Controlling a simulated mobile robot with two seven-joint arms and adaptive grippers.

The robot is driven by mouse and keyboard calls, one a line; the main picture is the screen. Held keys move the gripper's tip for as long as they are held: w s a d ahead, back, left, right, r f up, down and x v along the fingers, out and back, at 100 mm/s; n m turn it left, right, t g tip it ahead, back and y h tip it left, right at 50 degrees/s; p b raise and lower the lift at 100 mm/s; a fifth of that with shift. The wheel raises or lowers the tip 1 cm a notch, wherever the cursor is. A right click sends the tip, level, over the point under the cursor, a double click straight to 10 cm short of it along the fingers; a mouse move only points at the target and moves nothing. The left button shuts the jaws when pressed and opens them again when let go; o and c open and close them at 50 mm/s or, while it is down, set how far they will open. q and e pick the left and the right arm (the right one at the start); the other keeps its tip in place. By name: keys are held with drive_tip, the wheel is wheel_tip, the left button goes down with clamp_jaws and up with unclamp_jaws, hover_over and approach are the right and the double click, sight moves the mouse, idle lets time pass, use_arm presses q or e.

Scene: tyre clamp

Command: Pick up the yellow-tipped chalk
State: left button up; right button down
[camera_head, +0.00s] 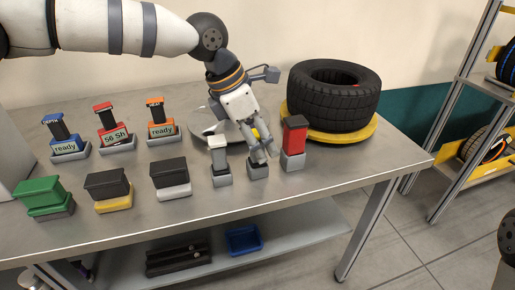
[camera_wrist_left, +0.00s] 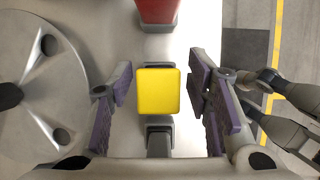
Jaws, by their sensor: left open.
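In the wrist view the yellow tip of the chalk (camera_wrist_left: 157,91) shows as a square centred between the fingers of my left gripper (camera_wrist_left: 158,104). Those fingers are open, with purple pads on either side and a visible gap to the tip. In the head view my left gripper (camera_head: 262,150) points down over the middle of the three front-right holders, a grey block (camera_head: 258,171). Its fingers hide most of the chalk there; only a little yellow shows. I cannot tell how deep the fingers reach around it.
Behind are a metal disc (camera_head: 207,127) and a tyre (camera_head: 333,95) on a yellow base. Several labelled and dark-topped blocks fill the table's left.

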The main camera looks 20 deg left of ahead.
use_arm(q)
drive_tip(key=shift+x, duration=1.1)
drive_tip(key=shift+w, duration=0.1)
clamp_jaws()
use_arm(e)
drive_tip(key=shift+f, duration=0.1)
use_arm(q)
wheel_tip(320, 180, up, 3)
drive_tip(key=shift+f, duration=0.1)
drive_tip(key=s+d+r+p, duration=0.1)
drive_tip(key=s+d+r, duration=0.8)
drive_tip(key=d+r, duration=0.1)
drive_tip(key=shift+d+r, duration=0.15)
drive_tip(key=shift+d, duration=0.3)
use_arm(e)
drive_tip(key=shift+w+r+t, duration=0.3)
drive_tip(key=shift+w+r, duration=0.6)
use_arm(q)
drive_tip(key=c, duration=1)
unclamp_jaws()
